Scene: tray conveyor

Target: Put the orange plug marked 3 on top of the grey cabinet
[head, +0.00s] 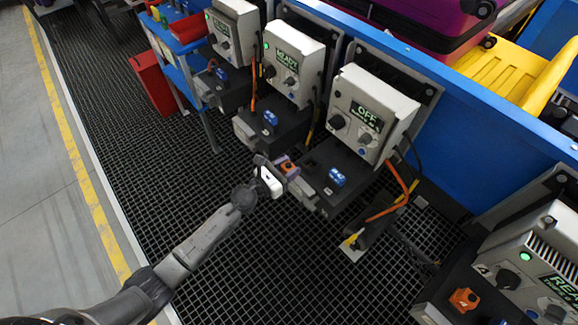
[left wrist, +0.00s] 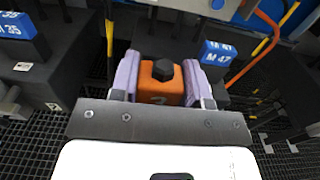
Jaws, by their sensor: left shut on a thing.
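My left gripper (head: 281,171) is shut on an orange plug (head: 288,166) with a dark knob on top. In the left wrist view the plug (left wrist: 160,92) sits between the two lilac fingers (left wrist: 162,80); the mark on its face is partly hidden and I cannot read it surely. The gripper is beside the left end of a dark base unit (head: 336,172); I cannot tell whether the plug touches it. Above that base stands a light grey cabinet (head: 388,98) with a display reading OFF. My right gripper is not in view.
More grey cabinets stand in the row: one reading READY (head: 304,62), one farther back (head: 240,22), one at lower right (head: 545,240) with another orange plug (head: 463,299) before it. Blue blocks (head: 337,176) sit on the bases. Orange cables (head: 398,178) hang nearby. The grating floor is open.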

